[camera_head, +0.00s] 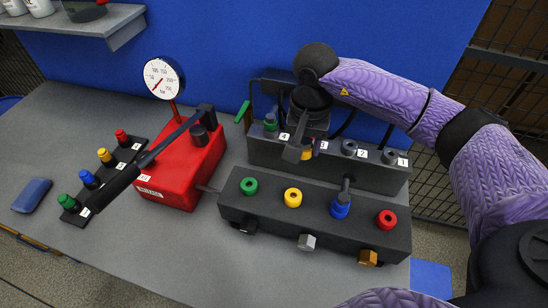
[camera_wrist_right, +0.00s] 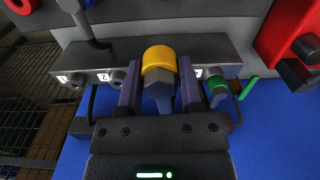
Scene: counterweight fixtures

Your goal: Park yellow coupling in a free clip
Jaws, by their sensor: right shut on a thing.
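My right gripper (camera_head: 301,152) is shut on the yellow coupling (camera_head: 308,154), at the back clip rail (camera_head: 375,180) beside the label 3. In the right wrist view the yellow coupling (camera_wrist_right: 159,57) shows between the two fingers of the gripper (camera_wrist_right: 160,88), over the rail between clip 2 (camera_wrist_right: 118,77) and clip 4. I cannot tell whether it sits in clip 3. Clip 4 holds a green coupling (camera_head: 270,124). Clip 1 (camera_head: 390,157) and clip 2 (camera_head: 349,147) show no coloured coupling. My left gripper is not in view.
A front block (camera_head: 270,217) has green, yellow, blue and red ports; a blue coupling (camera_head: 340,208) stands on the blue one. A red pump (camera_head: 185,170) with gauge (camera_head: 163,77) and black lever stands left. A rack of coloured caps (camera_head: 105,180) and blue pad (camera_head: 32,195) lie further left.

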